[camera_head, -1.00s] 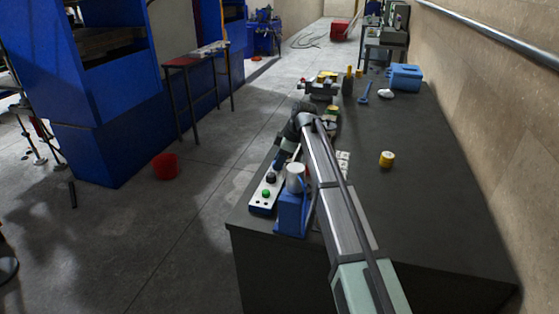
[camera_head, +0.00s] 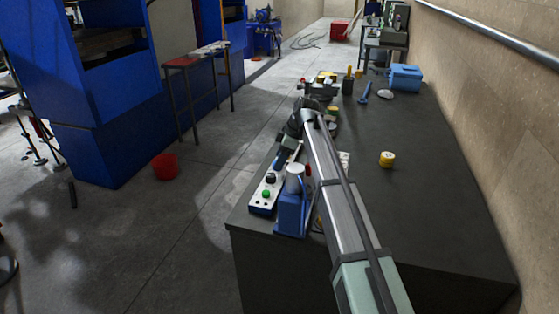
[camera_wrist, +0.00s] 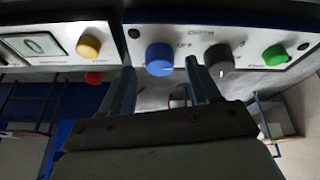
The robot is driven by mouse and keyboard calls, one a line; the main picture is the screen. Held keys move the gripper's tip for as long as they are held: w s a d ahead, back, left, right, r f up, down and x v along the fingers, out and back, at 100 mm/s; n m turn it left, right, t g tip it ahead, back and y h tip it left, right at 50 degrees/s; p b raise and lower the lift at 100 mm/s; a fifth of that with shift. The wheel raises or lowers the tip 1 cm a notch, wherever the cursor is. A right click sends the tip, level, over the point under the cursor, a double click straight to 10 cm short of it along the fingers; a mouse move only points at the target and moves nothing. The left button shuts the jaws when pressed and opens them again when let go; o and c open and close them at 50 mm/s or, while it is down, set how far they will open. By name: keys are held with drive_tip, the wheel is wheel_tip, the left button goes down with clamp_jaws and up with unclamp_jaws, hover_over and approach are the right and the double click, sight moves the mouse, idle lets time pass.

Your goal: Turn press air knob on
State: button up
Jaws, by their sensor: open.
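The control panel (camera_head: 264,197) lies on the near left edge of the bench in the head view, with a green button and a black knob showing. In the wrist view, panel faces show a yellow knob (camera_wrist: 89,46), a blue knob (camera_wrist: 160,59), a dark grey knob (camera_wrist: 220,62) and a green knob (camera_wrist: 275,55). The lettering is too small to tell which is the press air knob. My gripper (camera_wrist: 159,66) is open, its fingertips on either side of the blue knob. The right fingertip is close to the grey knob; contact cannot be told.
A blue device with a white top (camera_head: 292,205) stands beside the panel, close to my arm. A yellow roll (camera_head: 387,159) and a blue toolbox (camera_head: 404,77) are on the dark bench (camera_head: 430,190). The bench's right middle is mostly clear.

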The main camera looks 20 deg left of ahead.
drive_tip(key=v, duration=1.2)
drive_tip(key=shift+r, duration=0.15)
drive_tip(key=w+a+g, duration=0.1)
drive_tip(key=w+a, duration=0.2)
drive_tip(key=w, duration=0.2)
drive_tip(key=s+a+f+n, duration=0.1)
drive_tip(key=f+n, duration=0.1)
drive_tip(key=f, duration=0.2)
drive_tip(key=s+f+n+g+h, duration=0.1)
drive_tip(key=s+f+n, duration=0.1)
drive_tip(key=f, duration=0.2)
drive_tip(key=s+a+f+n+g, duration=0.1)
drive_tip(key=f+n, duration=0.1)
drive_tip(key=f, duration=0.3)
drive_tip(key=shift+s+a+n, duration=0.3)
drive_tip(key=shift+s, duration=0.1)
drive_tip(key=shift+r, duration=0.1)
drive_tip(key=c, duration=1)
